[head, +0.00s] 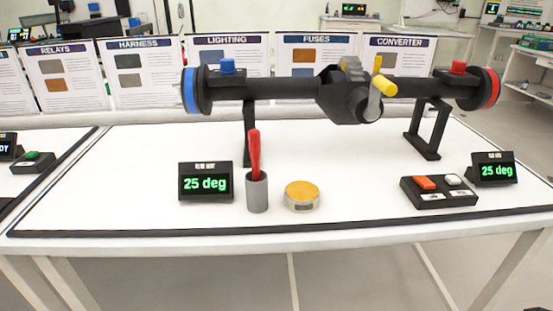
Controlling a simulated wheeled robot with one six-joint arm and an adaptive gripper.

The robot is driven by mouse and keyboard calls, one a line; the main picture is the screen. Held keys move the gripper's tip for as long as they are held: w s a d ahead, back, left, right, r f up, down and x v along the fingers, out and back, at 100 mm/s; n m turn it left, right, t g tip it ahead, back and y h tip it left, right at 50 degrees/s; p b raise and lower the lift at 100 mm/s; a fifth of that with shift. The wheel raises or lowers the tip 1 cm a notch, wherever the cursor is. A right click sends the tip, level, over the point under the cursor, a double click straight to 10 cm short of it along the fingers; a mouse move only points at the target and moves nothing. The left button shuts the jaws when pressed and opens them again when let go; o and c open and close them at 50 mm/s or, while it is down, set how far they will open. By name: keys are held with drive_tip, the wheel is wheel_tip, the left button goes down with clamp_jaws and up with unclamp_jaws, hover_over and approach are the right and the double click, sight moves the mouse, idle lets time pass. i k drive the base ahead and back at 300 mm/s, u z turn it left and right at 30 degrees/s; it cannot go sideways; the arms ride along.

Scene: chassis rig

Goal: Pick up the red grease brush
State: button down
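The red grease brush (255,155) stands nearly upright in a small grey cup (257,193) on the white table. Its red handle sticks up out of the cup, and its lower end is hidden inside. A round tin with a yellow lid (302,194) stands just right of the cup. My gripper is not in the head view, so its place and state do not show.
A black axle (285,88) on stands (424,135) spans the table behind the cup. A "25 deg" display (205,182) stands close left of the cup. A button box (438,191) and second display (493,169) stand right. The table front (150,222) is clear.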

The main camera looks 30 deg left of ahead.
sight(254, 136)
drive_tip(key=u, duration=0.8)
drive_tip(key=k, duration=0.2)
drive_tip(key=u, duration=0.8)
